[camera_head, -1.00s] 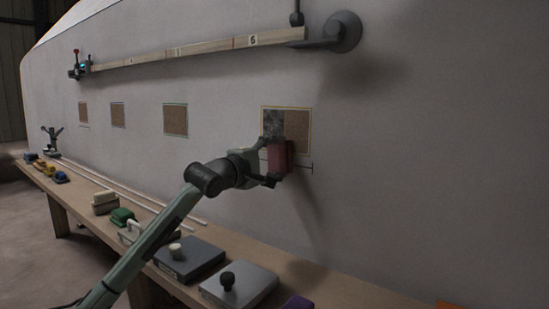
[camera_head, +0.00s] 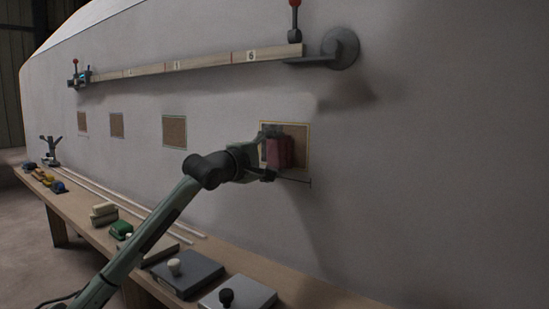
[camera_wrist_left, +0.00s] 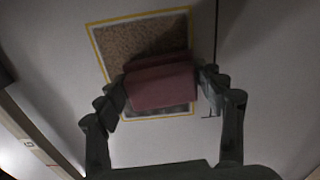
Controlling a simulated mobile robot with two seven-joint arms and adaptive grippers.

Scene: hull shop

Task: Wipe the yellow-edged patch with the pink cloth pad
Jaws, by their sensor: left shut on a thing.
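The yellow-edged patch (camera_head: 299,132) is a brown, rough square on the grey hull wall. It also shows in the left wrist view (camera_wrist_left: 125,45), framed by a yellow line. My left gripper (camera_head: 269,155) is shut on the pink cloth pad (camera_head: 281,153), a dull red-pink block. The left wrist view shows the pad (camera_wrist_left: 160,86) between the two fingers, over the lower middle of the patch and hiding part of it. A greyish speckled strip of patch shows below the pad there. Whether the pad touches the surface is hard to tell. My right gripper is not in view.
Other brown patches (camera_head: 174,131) lie left along the wall. A wooden batten (camera_head: 190,62) is clamped above. The bench (camera_head: 75,212) below holds a grey plate with a pale knob (camera_head: 187,272), another with a black knob (camera_head: 238,297), and a green block (camera_head: 121,230).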

